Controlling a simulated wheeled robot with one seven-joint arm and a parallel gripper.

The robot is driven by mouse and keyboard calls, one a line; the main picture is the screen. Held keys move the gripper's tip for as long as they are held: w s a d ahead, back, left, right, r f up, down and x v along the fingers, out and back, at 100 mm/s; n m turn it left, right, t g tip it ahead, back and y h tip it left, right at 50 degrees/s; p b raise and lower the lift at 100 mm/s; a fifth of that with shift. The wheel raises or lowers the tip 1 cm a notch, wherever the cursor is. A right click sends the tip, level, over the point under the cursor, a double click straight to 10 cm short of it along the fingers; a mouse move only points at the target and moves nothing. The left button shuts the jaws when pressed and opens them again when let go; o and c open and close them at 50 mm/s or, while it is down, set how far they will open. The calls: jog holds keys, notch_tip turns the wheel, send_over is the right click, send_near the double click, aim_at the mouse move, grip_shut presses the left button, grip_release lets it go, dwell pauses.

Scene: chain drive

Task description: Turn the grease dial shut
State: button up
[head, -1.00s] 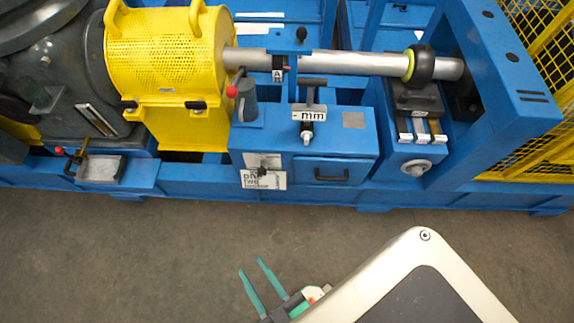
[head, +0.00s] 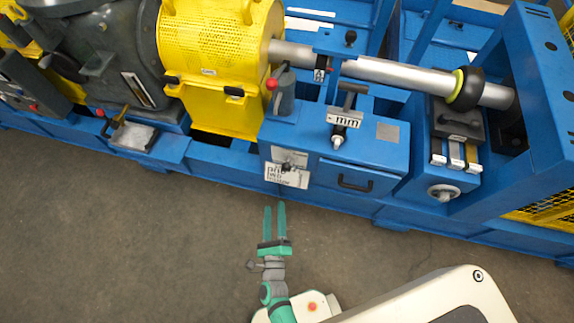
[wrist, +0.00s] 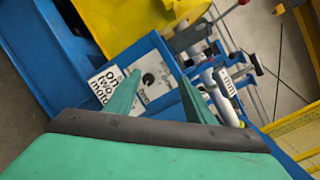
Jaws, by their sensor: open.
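A small dark dial (head: 288,165) sits on a pale plate on the front of the blue cabinet (head: 330,165); I take it for the grease dial, though its lettering is not readable. It also shows in the wrist view (wrist: 148,80), between and beyond the fingertips. A white sign (head: 287,177) with black print hangs just below it. My gripper (head: 275,207) has two green fingers, open and empty, pointing at the cabinet from the floor side. In the head view the fingertips appear just below the sign, apart from the dial. The fingers also show in the wrist view (wrist: 160,77).
A pale handwheel (head: 443,192) is farther right. A red-knobbed lever (head: 272,84) and the "mm" gauge (head: 345,118) stand on top. The floor (head: 150,235) in front is clear.

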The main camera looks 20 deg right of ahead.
aim_at(285, 170)
jog(key=w+d+f+m+h, duration=0.1)
jog(key=w+d+f+m, duration=0.1)
jog(key=w, duration=0.4)
jog(key=w+d+f+m+g+h, duration=0.1)
jog(key=w+d+f+m, duration=0.1)
jog(key=w+d+m, duration=0.3)
jog(key=w+d+f+m+g+h, duration=0.1)
jog(key=w+d+f+m+h, duration=0.1)
jog(key=w+d+m, duration=0.2)
jog(key=shift+w+d+f+m, duration=0.1)
jog(key=shift+w+f+m, duration=0.05)
jog(key=shift+w+m, duration=0.7)
jog(key=shift+w+f+m, duration=0.1)
jog(key=shift+w+m, duration=0.45)
jog(key=shift+w, duration=0.5)
jog(key=c, duration=1.1)
jog(key=shift+o, duration=0.2)
